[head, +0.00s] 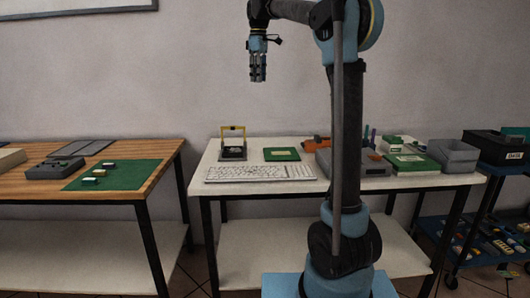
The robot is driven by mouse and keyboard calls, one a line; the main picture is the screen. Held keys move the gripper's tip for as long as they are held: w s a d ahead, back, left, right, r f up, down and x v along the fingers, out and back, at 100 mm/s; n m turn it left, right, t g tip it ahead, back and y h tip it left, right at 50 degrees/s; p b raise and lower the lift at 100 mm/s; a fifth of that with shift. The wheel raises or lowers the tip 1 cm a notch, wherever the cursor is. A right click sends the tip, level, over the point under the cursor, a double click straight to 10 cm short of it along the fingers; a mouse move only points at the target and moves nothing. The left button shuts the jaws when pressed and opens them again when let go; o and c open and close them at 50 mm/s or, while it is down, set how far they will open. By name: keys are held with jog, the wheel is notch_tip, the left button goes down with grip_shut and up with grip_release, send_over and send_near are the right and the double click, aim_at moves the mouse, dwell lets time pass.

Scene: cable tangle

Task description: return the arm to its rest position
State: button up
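My gripper (258,74) hangs pointing down at the end of my raised arm, in the upper middle of the head view. It is high above the white table and apart from everything on it. Its fingers look close together, but they are too small to tell whether they are open or shut. I see nothing clearly held in it. My arm (345,120) rises from my blue base and bends over to the left at the top.
A white table (310,193) holds a keyboard (258,174), a yellow-framed device (233,145), a green board (282,154) and grey bins (453,155). A wooden table (150,165) with a green mat (120,175) stands left. A blue cart (480,258) stands right. Air around my gripper is clear.

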jog(key=s+d+f+m, duration=0.4)
jog(key=s+d+f, duration=0.35)
jog(key=s, duration=0.25)
jog(key=s+d+f+m, duration=0.3)
jog(key=s+d+f, duration=0.45)
jog(key=s, duration=0.25)
jog(key=s+d+f+m, duration=0.3)
jog(key=s+f, duration=0.7)
jog(key=f, duration=0.3)
jog(key=s+d+f+m+t, duration=0.1)
jog(key=s+d+f+m, duration=0.2)
jog(key=s+f, duration=0.7)
notch_tip(320, 180, down, 3)
jog(key=shift+s+d+r+m+t, duration=0.15)
jog(key=shift+s+d+m+t, duration=0.15)
jog(key=shift+d+m, duration=0.15)
jog(key=shift+w+f, duration=0.2)
jog(key=shift+w, duration=0.25)
